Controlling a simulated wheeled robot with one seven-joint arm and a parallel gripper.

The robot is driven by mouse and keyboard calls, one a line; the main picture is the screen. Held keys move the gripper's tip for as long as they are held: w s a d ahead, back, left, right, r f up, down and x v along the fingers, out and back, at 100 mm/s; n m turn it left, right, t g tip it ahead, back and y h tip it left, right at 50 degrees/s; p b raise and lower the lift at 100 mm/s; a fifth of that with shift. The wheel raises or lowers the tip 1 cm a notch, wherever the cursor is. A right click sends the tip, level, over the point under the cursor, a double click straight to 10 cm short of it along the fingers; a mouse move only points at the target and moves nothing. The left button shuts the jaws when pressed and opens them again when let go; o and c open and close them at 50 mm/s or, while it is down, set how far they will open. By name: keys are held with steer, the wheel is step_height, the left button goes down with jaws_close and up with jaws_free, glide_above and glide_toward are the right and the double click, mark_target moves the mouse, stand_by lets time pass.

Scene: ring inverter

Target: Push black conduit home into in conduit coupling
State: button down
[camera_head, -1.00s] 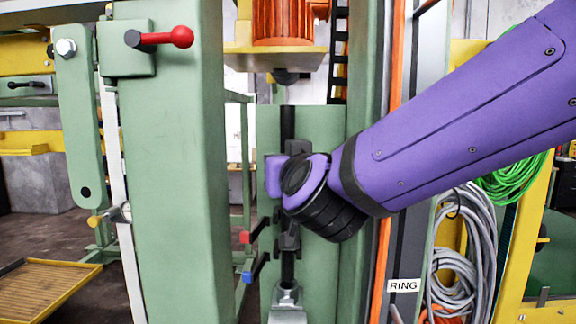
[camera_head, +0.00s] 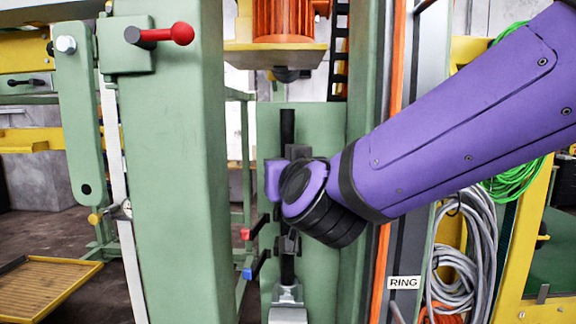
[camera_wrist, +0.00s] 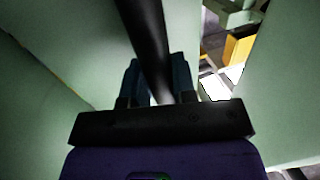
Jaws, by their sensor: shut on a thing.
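The black conduit (camera_head: 287,128) stands upright along a green plate in the head view. Its lower part (camera_head: 287,268) runs down to a silver fitting (camera_head: 287,293) near the bottom edge, which looks like the conduit coupling. How deep the conduit sits in it cannot be told.
A red-tipped lever (camera_head: 250,228) and a blue-tipped lever (camera_head: 254,266) stick out left of the conduit. A large green post (camera_head: 170,190) stands to the left. An orange housing (camera_head: 283,20) hangs above. Grey cables (camera_head: 470,250) hang at the right.

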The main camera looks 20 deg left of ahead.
steer(key=shift+f, duration=1.55)
steer(key=c, duration=0.8)
jaws_free()
steer(key=shift+c, duration=0.2)
steer(key=v, duration=1)
steer(key=shift+s+d, duration=0.15)
steer(key=shift+s, duration=0.25)
steer(key=shift+r, duration=0.1)
